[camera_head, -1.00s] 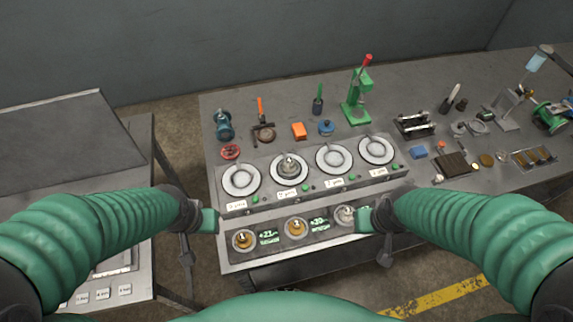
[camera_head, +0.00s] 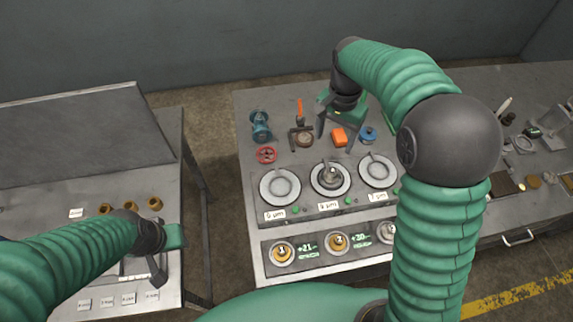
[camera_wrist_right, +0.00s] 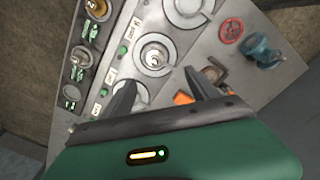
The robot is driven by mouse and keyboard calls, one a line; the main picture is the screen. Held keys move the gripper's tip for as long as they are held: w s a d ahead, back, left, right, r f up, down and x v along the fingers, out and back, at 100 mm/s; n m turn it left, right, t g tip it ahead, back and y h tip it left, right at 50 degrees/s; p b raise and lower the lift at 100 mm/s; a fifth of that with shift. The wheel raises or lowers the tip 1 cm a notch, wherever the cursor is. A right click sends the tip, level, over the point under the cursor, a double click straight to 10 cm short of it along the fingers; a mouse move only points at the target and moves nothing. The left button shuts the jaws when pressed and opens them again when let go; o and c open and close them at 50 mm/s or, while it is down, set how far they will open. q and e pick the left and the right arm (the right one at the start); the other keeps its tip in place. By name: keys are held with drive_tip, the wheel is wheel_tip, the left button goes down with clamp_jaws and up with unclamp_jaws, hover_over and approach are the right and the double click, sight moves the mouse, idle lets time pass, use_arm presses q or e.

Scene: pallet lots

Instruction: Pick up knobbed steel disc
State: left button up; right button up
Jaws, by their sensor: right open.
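A knobbed steel disc (camera_head: 331,176) sits on the second round plate of the upper row on the bench; it also shows in the right wrist view (camera_wrist_right: 155,57). Another silvery knobbed piece (camera_head: 387,231) sits third in the lower row, partly hidden by my right arm. My right gripper (camera_head: 338,128) is over the back of the bench, behind the disc. In the right wrist view it (camera_wrist_right: 158,80) is open and empty, its fingers pointing toward the plates, apart from the disc. My left gripper (camera_head: 164,270) is over the left table; its finger gap is unclear.
Brass knobbed pieces (camera_head: 281,253) sit in the lower row. An orange block (camera_head: 339,137), a red handwheel (camera_head: 266,155), a teal valve (camera_head: 260,125) and a blue part (camera_head: 368,134) stand behind the plates. Brass nuts (camera_head: 155,203) lie on the left table.

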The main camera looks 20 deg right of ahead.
hover_over(332, 170)
drive_tip(key=s+d, duration=0.1)
wheel_tip(332, 170, down, 8)
drive_tip(key=r, duration=0.1)
drive_tip(key=f, duration=0.2)
drive_tip(key=w+f, duration=0.1)
drive_tip(key=f, duration=0.1)
drive_tip(key=shift+w+d+p, duration=0.15)
drive_tip(key=shift+p, duration=0.2)
drive_tip(key=a+f, duration=0.1)
drive_tip(key=f+p, duration=0.1)
drive_tip(key=a+f, duration=0.1)
drive_tip(key=shift+s+a+f, duration=0.35)
drive_tip(key=shift+w+d+f, duration=0.15)
drive_tip(key=shift+d+f, duration=0.55)
drive_tip(key=shift+d, duration=0.45)
drive_tip(key=c, duration=0.5)
drive_tip(key=shift+a, duration=0.25)
drive_tip(key=c, duration=0.4)
drive_tip(key=shift+a, duration=0.3)
clamp_jaws()
use_arm(q)
drive_tip(key=r, duration=0.1)
drive_tip(key=s+d+r, duration=0.1)
drive_tip(key=shift+s+r, duration=0.3)
drive_tip(key=shift+r, duration=0.05)
